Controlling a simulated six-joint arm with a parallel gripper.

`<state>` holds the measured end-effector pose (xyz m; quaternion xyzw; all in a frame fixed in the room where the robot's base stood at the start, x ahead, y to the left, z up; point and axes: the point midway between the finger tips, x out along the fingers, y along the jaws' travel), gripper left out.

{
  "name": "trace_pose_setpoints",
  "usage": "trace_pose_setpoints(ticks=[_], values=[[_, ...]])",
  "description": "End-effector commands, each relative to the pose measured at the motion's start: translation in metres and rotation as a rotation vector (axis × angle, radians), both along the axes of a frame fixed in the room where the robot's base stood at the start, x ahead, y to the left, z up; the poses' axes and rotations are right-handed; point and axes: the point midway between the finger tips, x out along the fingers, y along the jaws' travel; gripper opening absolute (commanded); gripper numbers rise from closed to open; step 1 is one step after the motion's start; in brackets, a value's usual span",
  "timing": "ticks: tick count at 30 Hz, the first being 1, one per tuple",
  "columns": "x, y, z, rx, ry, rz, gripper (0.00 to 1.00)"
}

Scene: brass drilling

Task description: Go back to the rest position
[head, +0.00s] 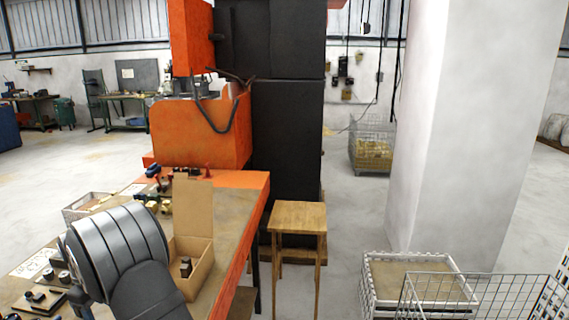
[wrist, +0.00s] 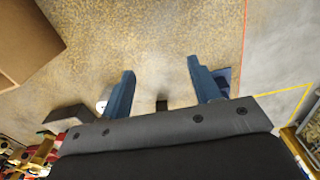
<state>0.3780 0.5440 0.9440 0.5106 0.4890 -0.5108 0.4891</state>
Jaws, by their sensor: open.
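My gripper (wrist: 160,75) shows in the wrist view with its two blue fingers apart. Bare speckled worktop lies beyond the fingertips, with nothing held between them. A small dark piece (wrist: 162,104) shows between the finger bases; I cannot tell what it is. In the head view, my dark grey arm reaches over the workbench (head: 236,207) at the lower left and hides part of it. The gripper itself does not show there.
An open cardboard box (head: 200,250) with a dark piece inside stands beside my arm; a box also shows in the wrist view (wrist: 25,40). A wooden stool (head: 298,215), wire baskets (head: 480,300) and a white pillar (head: 460,130) stand right of the bench. Small fixtures (head: 38,300) lie at lower left.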

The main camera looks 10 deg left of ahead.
Motion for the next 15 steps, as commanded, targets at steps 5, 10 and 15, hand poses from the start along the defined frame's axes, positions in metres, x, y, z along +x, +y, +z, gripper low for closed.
trace_pose_setpoints(ticks=[5,10,15], values=[[-0.009,0.019,-0.015,-0.001,0.0,0.001,0.57],[-0.008,0.017,-0.028,0.0,0.0,-0.001,0.57],[-0.008,0.017,-0.03,0.001,-0.001,-0.001,0.57]])
